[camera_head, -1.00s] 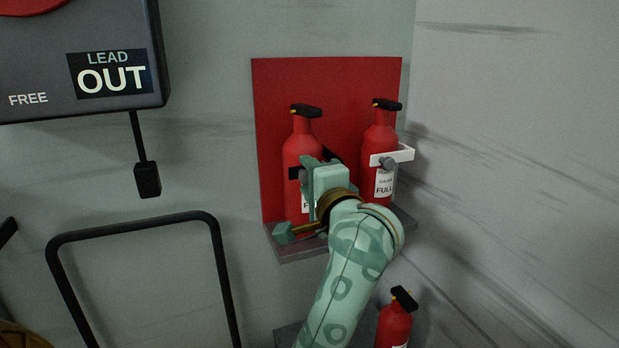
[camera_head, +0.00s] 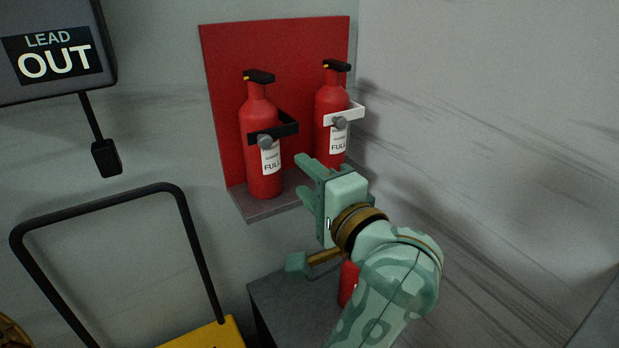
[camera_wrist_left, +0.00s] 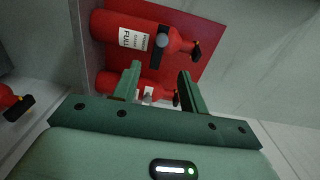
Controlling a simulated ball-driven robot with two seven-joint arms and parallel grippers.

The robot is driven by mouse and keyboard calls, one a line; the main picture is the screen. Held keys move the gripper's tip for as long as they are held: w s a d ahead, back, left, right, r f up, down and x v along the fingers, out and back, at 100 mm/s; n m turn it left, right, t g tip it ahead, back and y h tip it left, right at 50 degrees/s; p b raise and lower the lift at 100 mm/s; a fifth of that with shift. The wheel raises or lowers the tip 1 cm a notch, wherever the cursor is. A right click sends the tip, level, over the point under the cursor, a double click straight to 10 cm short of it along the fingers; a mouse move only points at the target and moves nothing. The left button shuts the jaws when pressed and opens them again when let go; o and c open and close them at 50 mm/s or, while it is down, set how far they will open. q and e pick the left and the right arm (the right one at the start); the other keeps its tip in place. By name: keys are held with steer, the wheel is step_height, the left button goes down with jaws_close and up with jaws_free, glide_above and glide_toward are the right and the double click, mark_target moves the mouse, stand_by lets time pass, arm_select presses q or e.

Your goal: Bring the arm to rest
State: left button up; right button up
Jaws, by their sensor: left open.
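My left gripper (camera_head: 303,178) is in front of the grey shelf in the head view, below and right of the left extinguisher's label. Its two green fingers are apart; they also show in the left wrist view (camera_wrist_left: 160,72), with nothing held between them. The left red extinguisher (camera_head: 260,115) stands upright on the shelf with a black bracket (camera_head: 285,130) across it. The right red extinguisher (camera_head: 331,100) stands beside it with a white bracket (camera_head: 346,116). Both labels read "FULL". My right gripper is not in view.
A red backboard (camera_head: 222,85) is behind the grey shelf (camera_head: 260,206). A lower extinguisher (camera_head: 347,282) is partly hidden by my arm, above a dark grey surface (camera_head: 285,305). A black handle frame (camera_head: 100,207) with a yellow base is at left. Wall space at right is clear.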

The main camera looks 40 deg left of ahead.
arm_select(q)
steer(key=shift+s+d, duration=0.25)
steer(key=shift+d, duration=0.45)
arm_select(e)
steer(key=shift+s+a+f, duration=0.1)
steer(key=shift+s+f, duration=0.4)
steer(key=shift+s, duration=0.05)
